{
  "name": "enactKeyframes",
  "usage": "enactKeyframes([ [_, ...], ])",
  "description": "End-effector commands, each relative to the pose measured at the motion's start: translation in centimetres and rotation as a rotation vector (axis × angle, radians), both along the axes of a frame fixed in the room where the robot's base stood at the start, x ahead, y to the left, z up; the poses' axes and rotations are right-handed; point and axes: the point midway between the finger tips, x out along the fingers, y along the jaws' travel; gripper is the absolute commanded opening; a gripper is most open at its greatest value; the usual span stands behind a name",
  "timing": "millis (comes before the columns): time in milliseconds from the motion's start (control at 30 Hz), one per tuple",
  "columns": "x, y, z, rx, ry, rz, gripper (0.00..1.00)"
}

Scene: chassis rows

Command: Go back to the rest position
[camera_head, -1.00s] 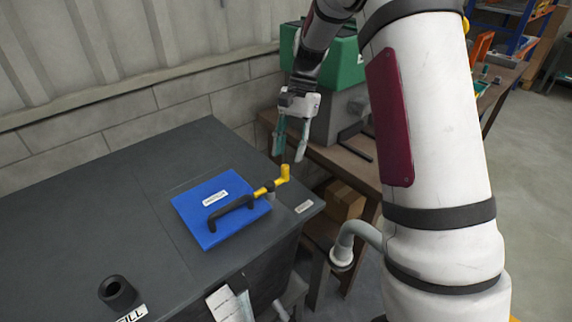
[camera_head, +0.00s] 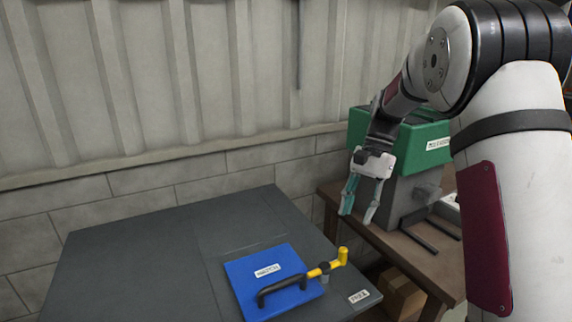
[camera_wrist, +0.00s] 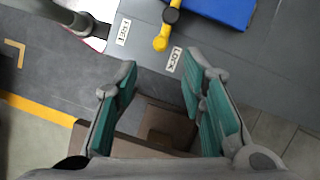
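My gripper (camera_head: 358,217) hangs fingers down with two teal-padded fingers apart and nothing between them. In the head view it is above and right of the yellow lever (camera_head: 342,256). In the wrist view its fingers (camera_wrist: 158,75) are spread, with a brown surface and a brown box below. The yellow lever sits at the right edge of a blue plate (camera_head: 245,285) with a black handle (camera_head: 285,286). The wrist view also shows the lever's yellow end (camera_wrist: 161,43), clear of my fingers, and the blue plate's corner (camera_wrist: 228,8).
The dark grey tabletop (camera_head: 130,260) has free room left of the plate. A green-topped grey machine (camera_head: 405,140) stands on a brown bench (camera_head: 440,265) behind my gripper. A cardboard box (camera_head: 400,292) is under the bench. The panelled wall (camera_head: 150,80) closes the back.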

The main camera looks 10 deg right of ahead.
Motion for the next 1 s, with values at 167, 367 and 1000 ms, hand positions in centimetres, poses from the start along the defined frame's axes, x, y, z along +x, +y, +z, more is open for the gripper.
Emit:
enactKeyframes([
  [167,-2.0,1.0,2.9,-0.019,-0.076,0.064,0.37],
  [367,-6.8,2.8,7.2,-0.066,-0.220,0.206,0.37],
  [1000,-24.0,6.3,10.4,-0.294,-0.654,0.713,0.37],
])
